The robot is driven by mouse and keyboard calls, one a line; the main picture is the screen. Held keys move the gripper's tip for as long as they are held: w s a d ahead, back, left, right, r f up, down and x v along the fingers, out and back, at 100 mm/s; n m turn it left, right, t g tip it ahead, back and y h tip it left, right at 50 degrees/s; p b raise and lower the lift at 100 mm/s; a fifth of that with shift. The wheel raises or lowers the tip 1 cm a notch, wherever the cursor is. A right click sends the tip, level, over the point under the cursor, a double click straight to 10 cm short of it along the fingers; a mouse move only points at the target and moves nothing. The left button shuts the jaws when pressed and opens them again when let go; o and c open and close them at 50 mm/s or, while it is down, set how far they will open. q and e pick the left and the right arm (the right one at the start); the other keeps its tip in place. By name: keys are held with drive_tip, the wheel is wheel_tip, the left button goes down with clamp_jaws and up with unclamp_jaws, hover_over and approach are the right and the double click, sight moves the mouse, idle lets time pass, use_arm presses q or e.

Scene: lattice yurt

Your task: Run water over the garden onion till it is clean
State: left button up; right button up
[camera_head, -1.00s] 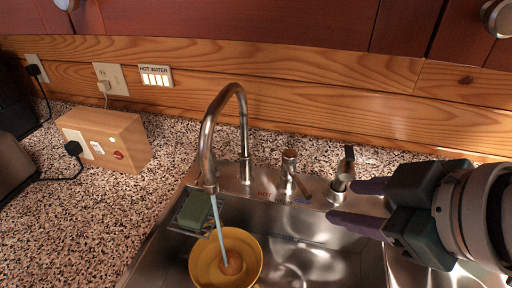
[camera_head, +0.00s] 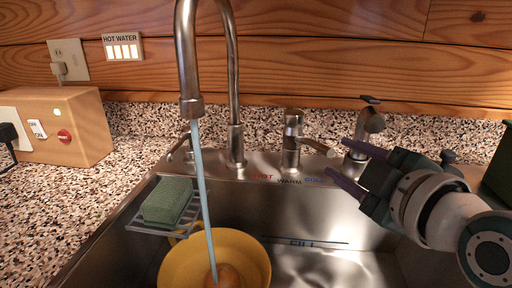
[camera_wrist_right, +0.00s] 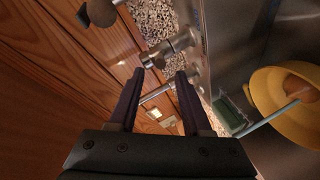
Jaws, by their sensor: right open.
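The garden onion (camera_head: 226,275), a brownish-orange round shape, sits in a yellow bowl (camera_head: 250,258) in the sink. Its lower part is cut off by the head view's bottom edge; the onion also shows in the wrist view (camera_wrist_right: 300,84). A water stream (camera_head: 203,190) falls from the curved tap (camera_head: 187,60) into the bowl at the onion. My right gripper (camera_head: 337,157) is open at the end of the tap's lever (camera_head: 318,147), which appears between the fingertips; I cannot tell whether they touch. My left gripper is out of view.
A green sponge (camera_head: 167,200) lies on a wire rack at the sink's left. A second metal fitting (camera_head: 368,125) stands behind my right gripper. A wooden box (camera_head: 70,125) with switches is on the left counter. The sink's right part is clear.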

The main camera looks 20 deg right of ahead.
sight(320, 148)
drive_tip(key=b+x, duration=0.1)
drive_tip(key=x, duration=0.7)
clamp_jaws()
drive_tip(key=shift+f, duration=0.1)
idle(1.2)
